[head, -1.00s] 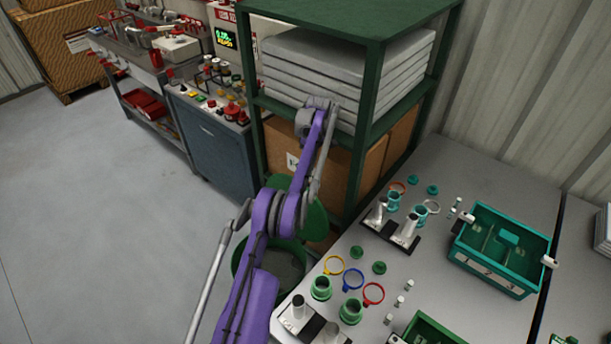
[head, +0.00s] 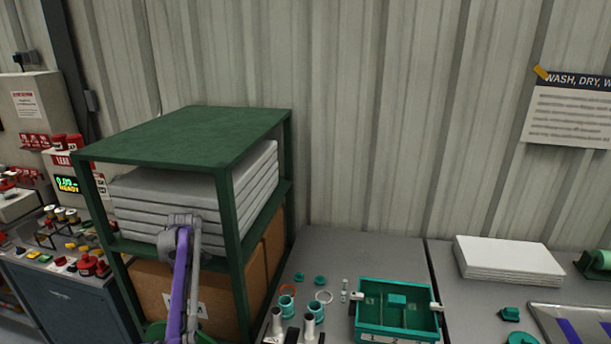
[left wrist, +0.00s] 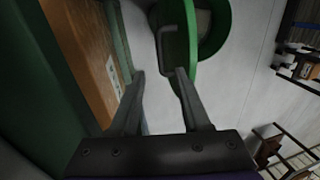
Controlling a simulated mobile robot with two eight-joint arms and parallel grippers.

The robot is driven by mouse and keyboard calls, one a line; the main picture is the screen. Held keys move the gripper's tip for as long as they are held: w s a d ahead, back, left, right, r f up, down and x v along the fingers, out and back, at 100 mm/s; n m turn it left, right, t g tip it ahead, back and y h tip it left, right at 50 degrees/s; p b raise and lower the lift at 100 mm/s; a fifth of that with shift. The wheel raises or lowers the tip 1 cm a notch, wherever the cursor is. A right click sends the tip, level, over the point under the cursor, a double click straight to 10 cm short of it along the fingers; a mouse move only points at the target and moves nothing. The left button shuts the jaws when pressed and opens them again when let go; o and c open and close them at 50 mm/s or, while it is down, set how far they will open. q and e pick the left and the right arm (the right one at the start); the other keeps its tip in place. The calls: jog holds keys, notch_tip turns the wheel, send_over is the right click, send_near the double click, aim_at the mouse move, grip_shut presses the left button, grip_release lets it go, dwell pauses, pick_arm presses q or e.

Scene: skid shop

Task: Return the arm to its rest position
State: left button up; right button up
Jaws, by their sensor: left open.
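My left arm's purple and grey links (head: 181,260) rise in front of the green shelf rack at the lower left of the head view. The left gripper itself is not visible there. In the left wrist view, my left gripper (left wrist: 160,74) has its two grey fingers apart with nothing held between them. My right gripper is in neither current view.
The green rack (head: 190,135) holds a stack of grey slabs (head: 150,190) above cardboard boxes (left wrist: 80,40), close to the left arm. The workbench has a teal tray (head: 398,337), small fittings and a white stack (head: 507,258). Open floor (left wrist: 245,85) shows in the wrist view.

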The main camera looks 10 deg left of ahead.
pick_arm(q)
jog(key=d+r+m+t, duration=0.2)
jog(key=d+r+m, duration=0.2)
jog(key=d+r, duration=0.5)
jog(key=s+d+r+m+t, duration=0.2)
jog(key=s+d+r+m, duration=0.2)
jog(key=s+d+r, duration=0.4)
jog(key=s+d+f+m+t, duration=0.1)
jog(key=s+d+f+m, duration=0.2)
jog(key=s, duration=0.5)
jog(key=s+d+f+m+t, duration=0.2)
jog(key=s+d+f+m, duration=0.1)
jog(key=s, duration=0.6)
jog(key=s+d+f+m+t, duration=0.1)
jog(key=s+d+f+m, duration=0.2)
jog(key=s, duration=0.6)
jog(key=shift+s+d+f+t, duration=0.15)
jog(key=shift+d+f+t, duration=0.25)
jog(key=shift+d, duration=0.75)
